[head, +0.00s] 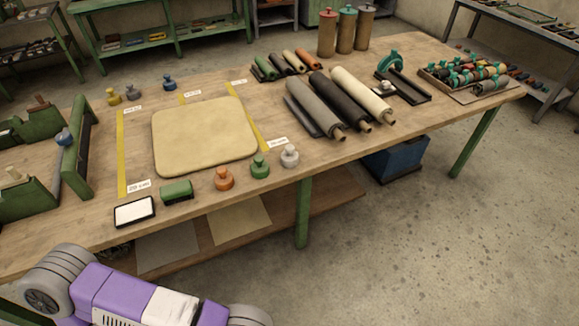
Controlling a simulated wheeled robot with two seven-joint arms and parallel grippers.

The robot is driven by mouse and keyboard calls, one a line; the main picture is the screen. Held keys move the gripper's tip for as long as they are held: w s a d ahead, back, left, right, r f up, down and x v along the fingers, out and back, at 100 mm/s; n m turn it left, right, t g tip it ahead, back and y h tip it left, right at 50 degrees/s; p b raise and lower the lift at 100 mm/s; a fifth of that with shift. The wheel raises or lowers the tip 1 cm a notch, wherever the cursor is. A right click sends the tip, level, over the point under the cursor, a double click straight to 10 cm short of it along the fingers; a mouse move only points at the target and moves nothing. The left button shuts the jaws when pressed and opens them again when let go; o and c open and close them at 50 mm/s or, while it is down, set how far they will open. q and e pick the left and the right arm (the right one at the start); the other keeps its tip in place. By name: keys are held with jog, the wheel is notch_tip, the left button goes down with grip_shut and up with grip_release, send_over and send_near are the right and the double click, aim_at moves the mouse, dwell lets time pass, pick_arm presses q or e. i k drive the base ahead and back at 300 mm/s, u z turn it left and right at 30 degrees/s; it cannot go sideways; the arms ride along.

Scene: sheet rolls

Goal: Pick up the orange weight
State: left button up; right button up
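The orange weight (224,179) is a small knobbed piece standing upright on the wooden table (330,151), near its front edge. A green weight (260,166) and a light grey weight (289,156) stand to its right. A green cylinder-like block (177,191) lies to its left. The tan mat (203,136) lies just behind it. A purple and grey arm part of mine shows at the bottom left, in front of the table. Neither gripper's fingers can be seen.
A white-faced tablet (134,212) lies at the front left. Yellow strips with labels flank the mat. Green stands (78,150) rise at the left. Grey, black and cream rolls (361,95) lie right of the weights. Blue and yellow weights stand behind the mat.

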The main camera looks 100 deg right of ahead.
aim_at(223, 180)
jog(key=z, duration=3.1)
